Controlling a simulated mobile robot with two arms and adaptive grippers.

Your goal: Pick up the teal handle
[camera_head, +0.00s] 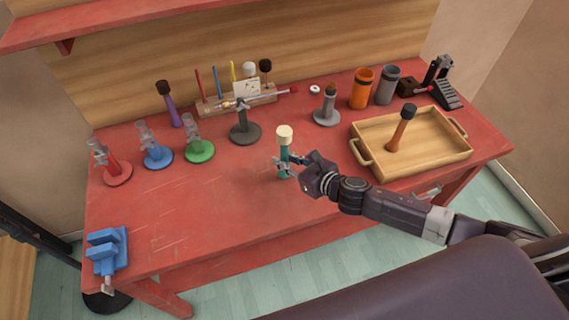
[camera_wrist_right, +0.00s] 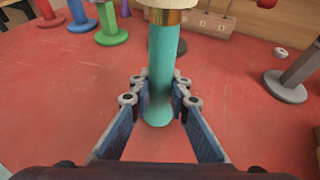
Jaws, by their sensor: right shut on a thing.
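The teal handle (camera_head: 284,163) is upright near the middle of the red table, with a cream head (camera_head: 284,136) on top. In the right wrist view the teal handle (camera_wrist_right: 161,70) shows a gold band (camera_wrist_right: 165,17) under the head. My right gripper (camera_head: 285,170) reaches in from the right, with its fingers on both sides of the handle's lower part. It is shut on the handle. In the right wrist view the fingertips (camera_wrist_right: 159,100) flank it. I cannot tell whether its lower end touches the table. My left gripper is not in view.
A wooden tray (camera_head: 440,158) with a dark-headed mallet (camera_head: 402,129) stands to the right. Red (camera_head: 117,174), blue (camera_head: 158,157) and green (camera_head: 200,151) stands are on the left. A blue vise (camera_head: 106,250) sits at the front left corner. The table's front middle is clear.

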